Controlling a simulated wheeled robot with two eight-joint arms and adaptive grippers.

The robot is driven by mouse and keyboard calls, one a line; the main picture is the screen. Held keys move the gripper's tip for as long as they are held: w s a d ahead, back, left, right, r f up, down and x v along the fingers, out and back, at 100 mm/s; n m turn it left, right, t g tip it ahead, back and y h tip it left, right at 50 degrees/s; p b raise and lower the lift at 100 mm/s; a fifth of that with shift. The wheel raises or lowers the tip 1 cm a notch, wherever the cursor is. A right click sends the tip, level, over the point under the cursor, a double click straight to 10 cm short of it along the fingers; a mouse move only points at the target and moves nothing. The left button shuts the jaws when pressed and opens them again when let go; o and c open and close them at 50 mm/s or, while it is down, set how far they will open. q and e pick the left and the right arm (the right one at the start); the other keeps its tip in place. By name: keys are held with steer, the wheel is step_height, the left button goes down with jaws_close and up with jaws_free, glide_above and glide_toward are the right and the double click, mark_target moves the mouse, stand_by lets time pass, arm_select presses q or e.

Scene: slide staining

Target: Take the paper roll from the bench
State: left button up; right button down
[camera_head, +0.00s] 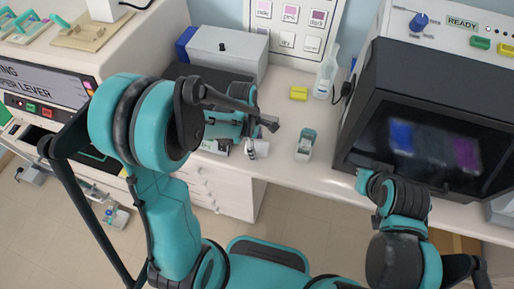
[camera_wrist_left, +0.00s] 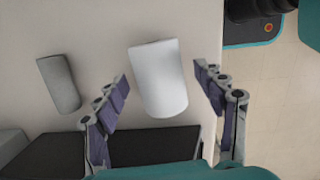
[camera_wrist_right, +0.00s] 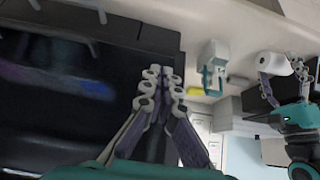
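The white paper roll (camera_wrist_left: 158,78) is between the spread fingers of my left gripper (camera_wrist_left: 164,88) in the left wrist view, with a gap on each side. It lies on the pale bench near the front edge. In the head view the roll (camera_head: 263,147) is partly hidden by my left gripper (camera_head: 252,142). The right wrist view also shows the roll (camera_wrist_right: 271,65) beside the left fingers. My right gripper (camera_wrist_right: 164,78) has its fingers together and looks empty, in front of the dark screen.
A dark-screened machine (camera_head: 425,150) stands at the right. A small teal-and-white holder (camera_head: 305,145) and a yellow block (camera_head: 299,93) sit on the bench. A grey box (camera_head: 225,52) and white bottle (camera_head: 326,75) stand behind. A grey rounded shape (camera_wrist_left: 58,83) lies left of the roll.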

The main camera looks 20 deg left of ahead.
arm_select(q)
steer(key=c, duration=1.1)
steer(key=shift+r, duration=0.1)
